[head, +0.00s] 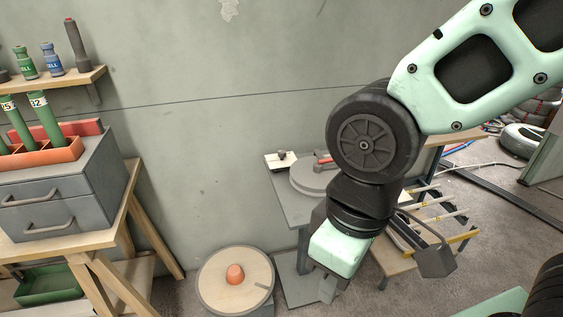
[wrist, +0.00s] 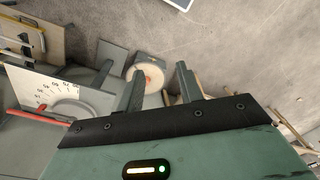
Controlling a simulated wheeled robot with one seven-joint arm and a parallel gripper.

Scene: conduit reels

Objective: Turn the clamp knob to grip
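My gripper (head: 328,289) points down in the head view, below the pale green wrist housing. In the wrist view its two fingers (wrist: 160,72) stand well apart with nothing between them. A grey bench with a flat round grey disc (head: 312,181) and a red handle (head: 325,160) is behind my arm. A small dark knob (head: 282,155) stands on a white plate at the bench's left end; I cannot tell whether it is the clamp knob. The gripper is apart from it, lower and to the right in the head view. The wrist view shows a numbered white dial plate (wrist: 60,92).
A round reel with an orange cone (head: 235,273) stands low on the floor, left of my gripper. A wooden bench with a grey drawer cabinet (head: 60,195) is at left. A rack with yellow-ended bars (head: 432,215) is at right.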

